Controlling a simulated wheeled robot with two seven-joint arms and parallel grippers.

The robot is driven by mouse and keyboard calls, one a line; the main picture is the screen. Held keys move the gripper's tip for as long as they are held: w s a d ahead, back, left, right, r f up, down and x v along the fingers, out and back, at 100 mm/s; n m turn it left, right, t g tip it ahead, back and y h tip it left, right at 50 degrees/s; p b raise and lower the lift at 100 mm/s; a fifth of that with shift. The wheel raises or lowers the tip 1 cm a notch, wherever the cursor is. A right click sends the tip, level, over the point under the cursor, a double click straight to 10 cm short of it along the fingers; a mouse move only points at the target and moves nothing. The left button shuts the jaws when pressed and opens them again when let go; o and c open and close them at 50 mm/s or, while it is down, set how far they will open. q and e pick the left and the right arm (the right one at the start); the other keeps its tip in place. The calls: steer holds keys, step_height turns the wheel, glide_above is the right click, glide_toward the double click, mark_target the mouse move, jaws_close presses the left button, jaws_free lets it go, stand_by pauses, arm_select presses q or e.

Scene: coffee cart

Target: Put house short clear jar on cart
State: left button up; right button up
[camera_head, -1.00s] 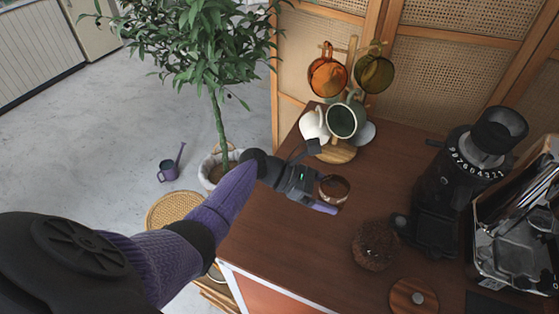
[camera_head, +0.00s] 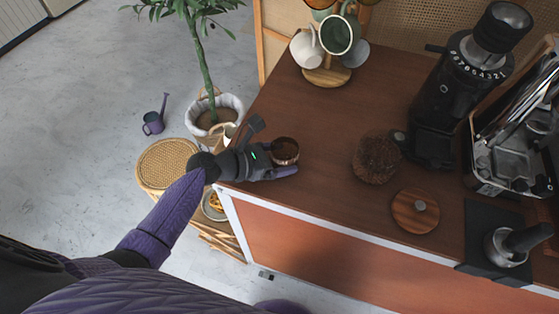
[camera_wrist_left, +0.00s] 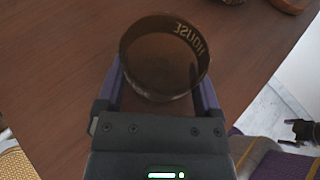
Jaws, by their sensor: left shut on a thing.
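The short clear jar (camera_head: 285,151) with a brown rim is between the fingers of my left gripper (camera_head: 284,160), near the left part of the dark wooden cart top (camera_head: 310,205). In the left wrist view the jar (camera_wrist_left: 166,52) shows "HOUSE" lettering on its wall, seen from above, and looks empty. The left gripper (camera_wrist_left: 160,90) is shut on it, with one purple finger on each side. I cannot tell whether the jar's base touches the cart top.
A mug tree (camera_head: 327,76), a black grinder (camera_head: 455,90) and an espresso machine (camera_head: 515,140) stand behind. A rattan stool (camera_head: 168,163) is left of the cart.

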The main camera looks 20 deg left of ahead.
arm_select(q)
steer(key=shift+r, duration=0.1)
steer(key=o, duration=1.2)
steer(key=shift+r, duration=0.1)
steer(key=p+v, duration=0.2)
steer(key=v, duration=1)
steer(key=shift+p, duration=0.4)
